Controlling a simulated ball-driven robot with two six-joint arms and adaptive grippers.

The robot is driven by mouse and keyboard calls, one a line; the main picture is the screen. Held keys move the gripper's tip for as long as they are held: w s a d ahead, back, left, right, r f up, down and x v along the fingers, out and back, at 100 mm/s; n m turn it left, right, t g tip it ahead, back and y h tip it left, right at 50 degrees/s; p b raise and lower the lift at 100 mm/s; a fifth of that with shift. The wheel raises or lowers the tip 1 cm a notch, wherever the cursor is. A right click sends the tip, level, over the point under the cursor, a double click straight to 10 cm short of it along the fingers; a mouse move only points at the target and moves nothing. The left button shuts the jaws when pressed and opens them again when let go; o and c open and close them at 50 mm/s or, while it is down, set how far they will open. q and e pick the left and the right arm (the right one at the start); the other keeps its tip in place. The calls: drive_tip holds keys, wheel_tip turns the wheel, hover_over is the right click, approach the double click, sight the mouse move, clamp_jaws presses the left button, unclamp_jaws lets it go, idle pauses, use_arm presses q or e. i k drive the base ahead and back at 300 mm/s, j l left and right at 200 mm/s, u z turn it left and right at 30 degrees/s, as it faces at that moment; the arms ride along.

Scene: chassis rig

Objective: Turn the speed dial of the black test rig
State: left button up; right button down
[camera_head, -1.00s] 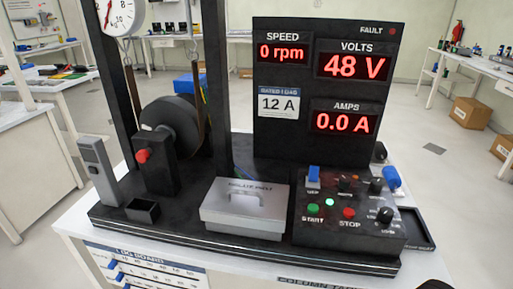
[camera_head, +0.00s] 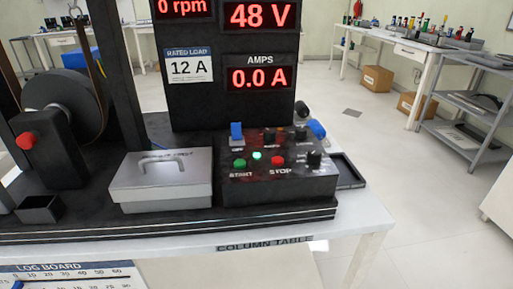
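The black test rig (camera_head: 190,80) stands on the white table. Its control box (camera_head: 280,185) sits at the right front, with a blue switch (camera_head: 236,131), a green START button (camera_head: 239,163), a lit green lamp (camera_head: 257,156) and a red STOP button (camera_head: 277,161). Black knobs show at the back middle (camera_head: 269,137), back right (camera_head: 301,133) and front right (camera_head: 314,160) of the box. Their labels are too small to read, so I cannot tell which is the speed dial. The display (camera_head: 183,8) reads 0 rpm, cut by the top edge. Neither gripper is in view.
A grey lidded box (camera_head: 162,180) stands left of the control box. A black tray (camera_head: 350,172) lies right of the control box.

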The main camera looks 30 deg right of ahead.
sight(313, 156)
drive_tip(key=z, duration=1.1)
